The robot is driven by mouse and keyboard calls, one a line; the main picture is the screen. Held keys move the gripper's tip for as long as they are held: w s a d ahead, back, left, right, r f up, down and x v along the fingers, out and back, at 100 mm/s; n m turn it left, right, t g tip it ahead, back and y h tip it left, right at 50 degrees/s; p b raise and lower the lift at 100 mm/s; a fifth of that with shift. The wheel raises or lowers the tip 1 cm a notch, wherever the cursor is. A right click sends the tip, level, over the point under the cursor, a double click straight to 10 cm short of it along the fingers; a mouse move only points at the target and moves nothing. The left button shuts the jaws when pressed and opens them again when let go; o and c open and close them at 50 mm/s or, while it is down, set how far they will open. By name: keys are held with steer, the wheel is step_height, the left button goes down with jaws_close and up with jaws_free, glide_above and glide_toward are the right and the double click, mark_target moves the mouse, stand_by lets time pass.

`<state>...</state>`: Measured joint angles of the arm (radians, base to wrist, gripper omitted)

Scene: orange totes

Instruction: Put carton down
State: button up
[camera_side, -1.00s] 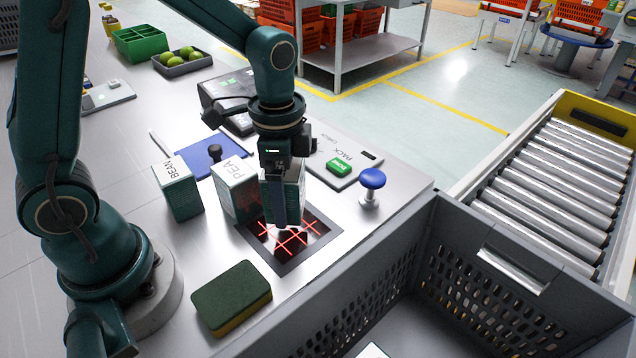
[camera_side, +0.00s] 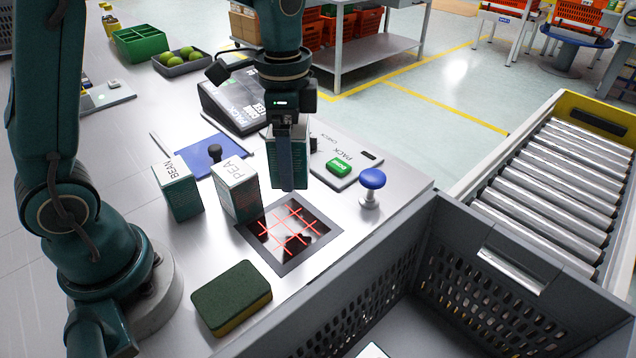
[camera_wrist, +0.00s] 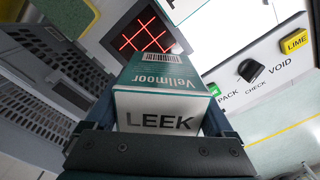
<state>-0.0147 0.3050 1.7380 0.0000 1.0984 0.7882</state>
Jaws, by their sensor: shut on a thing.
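My gripper (camera_side: 290,165) is shut on a teal and white carton (camera_side: 277,150). In the wrist view this carton (camera_wrist: 160,100) reads "LEEK" and "Vellmoor" and sits between both fingers. In the side view it hangs upright above the counter, behind the scanner window (camera_side: 290,262) with its red lines. The PEA carton (camera_side: 237,188) stands on the counter just left of the scanner window. The BEAN carton (camera_side: 177,190) stands further left. The side of the held carton nearest the side camera is partly hidden by a finger.
A grey tote (camera_side: 437,205) fills the front right. A green and yellow sponge (camera_side: 231,297) lies at the front. A blue knob (camera_side: 372,180) and a panel with a green button (camera_side: 339,167) stand at the right. A display (camera_side: 232,108) stands behind.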

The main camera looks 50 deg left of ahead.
steer(key=a+r+n, duration=0.1)
steer(key=r, duration=0.3)
steer(key=a+r+n, duration=0.1)
steer(key=r, duration=0.3)
steer(key=a+r+n, duration=0.1)
steer(key=r, duration=0.4)
steer(key=shift+w+a, duration=0.3)
steer(key=shift+a, duration=0.05)
steer(key=shift+s, duration=0.3)
steer(key=w+d+f+n, duration=0.2)
steer(key=d+f, duration=0.2)
steer(key=d, duration=0.5)
steer(key=w+d+f+n, duration=0.15)
steer(key=d+f, duration=0.25)
steer(key=d, duration=0.5)
steer(key=s+d+f+n, duration=0.2)
steer(key=s+d+f, duration=0.3)
steer(key=d+f, duration=0.45)
steer(key=f, duration=0.5)
steer(key=d+f, duration=0.1)
steer(key=f, duration=1)
steer(key=shift+s+d, duration=0.1)
steer(key=shift+d, duration=0.3)
